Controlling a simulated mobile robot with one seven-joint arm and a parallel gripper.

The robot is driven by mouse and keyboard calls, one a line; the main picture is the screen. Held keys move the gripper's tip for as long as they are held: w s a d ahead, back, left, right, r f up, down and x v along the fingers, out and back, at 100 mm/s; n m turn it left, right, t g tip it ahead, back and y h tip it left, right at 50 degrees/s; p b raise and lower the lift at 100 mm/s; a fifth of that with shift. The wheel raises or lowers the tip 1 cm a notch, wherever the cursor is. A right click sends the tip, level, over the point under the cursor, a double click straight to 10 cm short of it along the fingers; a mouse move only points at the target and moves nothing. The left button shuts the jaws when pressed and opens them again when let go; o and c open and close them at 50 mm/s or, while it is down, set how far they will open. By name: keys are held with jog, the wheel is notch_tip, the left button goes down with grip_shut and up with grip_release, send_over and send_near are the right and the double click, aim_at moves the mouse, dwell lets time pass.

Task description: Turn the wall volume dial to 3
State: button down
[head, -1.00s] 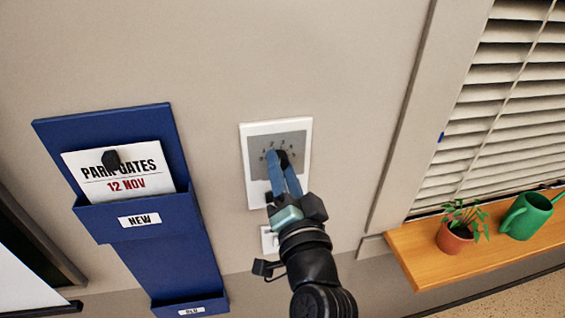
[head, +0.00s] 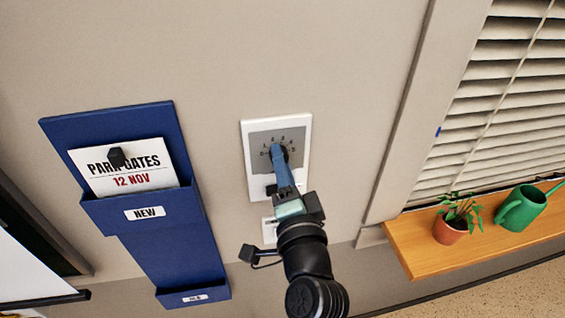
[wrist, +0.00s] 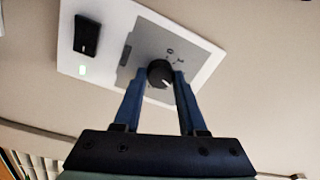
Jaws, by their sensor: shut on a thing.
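The wall volume dial is a round black knob (wrist: 160,74) on a white wall plate (head: 304,150) with a grey numbered scale (head: 264,137). My gripper (head: 279,151) is at the plate, its blue fingers on the dial. In the wrist view my gripper (wrist: 161,80) has one finger on each side of the knob, shut on it. A small pale mark shows on the knob's face. In the head view the fingers hide most of the knob and some numbers, so I cannot tell which number it points to.
A blue wall file holder (head: 150,235) with a card hangs to the left. A wooden sill (head: 420,250) with a potted plant (head: 453,225) and green watering can (head: 522,207) is at right.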

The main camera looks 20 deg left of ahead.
jog(key=shift+f, duration=0.1)
jog(key=shift+c, duration=2.3)
grip_release()
jog(key=b+v, duration=0.5)
jog(key=v, duration=0.8)
